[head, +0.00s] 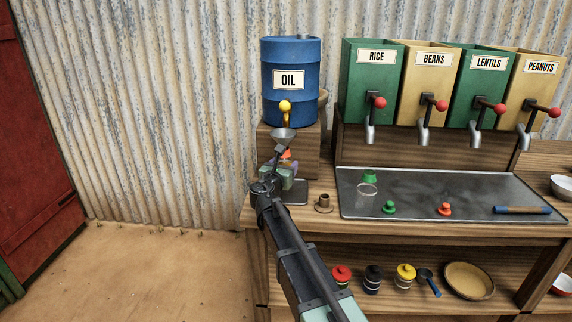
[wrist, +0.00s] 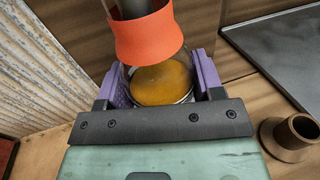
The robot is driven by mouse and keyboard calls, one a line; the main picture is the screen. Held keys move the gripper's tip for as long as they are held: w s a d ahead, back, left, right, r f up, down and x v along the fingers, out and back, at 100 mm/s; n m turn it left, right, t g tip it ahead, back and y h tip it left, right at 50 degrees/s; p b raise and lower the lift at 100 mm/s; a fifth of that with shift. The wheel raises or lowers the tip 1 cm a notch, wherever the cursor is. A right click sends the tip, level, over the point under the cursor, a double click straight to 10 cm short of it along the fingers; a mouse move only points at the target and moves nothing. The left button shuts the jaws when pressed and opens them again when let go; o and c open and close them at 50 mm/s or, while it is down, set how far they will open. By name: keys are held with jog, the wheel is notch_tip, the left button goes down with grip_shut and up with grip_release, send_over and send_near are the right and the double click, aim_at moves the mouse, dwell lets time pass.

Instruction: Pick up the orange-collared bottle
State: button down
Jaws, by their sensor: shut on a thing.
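The orange-collared bottle (wrist: 160,88) is in the wrist view, with amber oil visible inside its clear body. Its orange collar (wrist: 148,40) is above the oil, and a grey metal spout comes down at the collar. My gripper (wrist: 163,76) is shut on the bottle, with one purple finger on each side. In the head view the collar (head: 287,154) shows small above my gripper, just below a grey funnel (head: 284,137). My arm and gripper hide most of the bottle there, so I cannot tell whether its base touches the surface below.
The blue oil drum (head: 291,100) with its yellow tap (head: 285,106) stands directly above on a wooden block (head: 310,150). A small brown cup-like piece (head: 324,203) is close to the right. A dark metal tray (head: 430,185) holds stoppers further right. Open ground lies left.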

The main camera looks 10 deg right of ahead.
jog(key=v, duration=1.6)
